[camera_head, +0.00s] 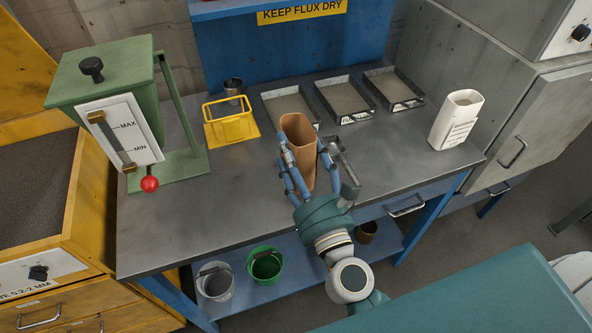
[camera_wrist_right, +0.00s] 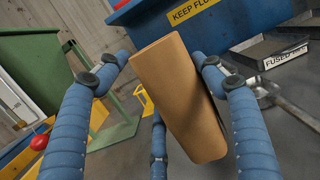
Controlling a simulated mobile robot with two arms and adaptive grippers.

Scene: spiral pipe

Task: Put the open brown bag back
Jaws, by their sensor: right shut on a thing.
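The open brown bag (camera_head: 300,146) is held upright, slightly tilted, over the middle of the grey workbench, its open top facing up in the head view. My right gripper (camera_head: 308,158) has its blue fingers around the bag and is shut on it. In the right wrist view the brown bag (camera_wrist_right: 182,95) sits between the blue fingers of the right gripper (camera_wrist_right: 165,75). The bag's bottom is hidden behind the gripper in the head view, so I cannot tell whether it touches the bench. My left gripper is not in view.
A yellow wire holder (camera_head: 230,123) stands left of the bag, with a dark metal cup (camera_head: 233,87) behind it. Several metal trays (camera_head: 343,98) line the back. A green hopper (camera_head: 105,83) stands at left. The bench's front left (camera_head: 190,220) is clear.

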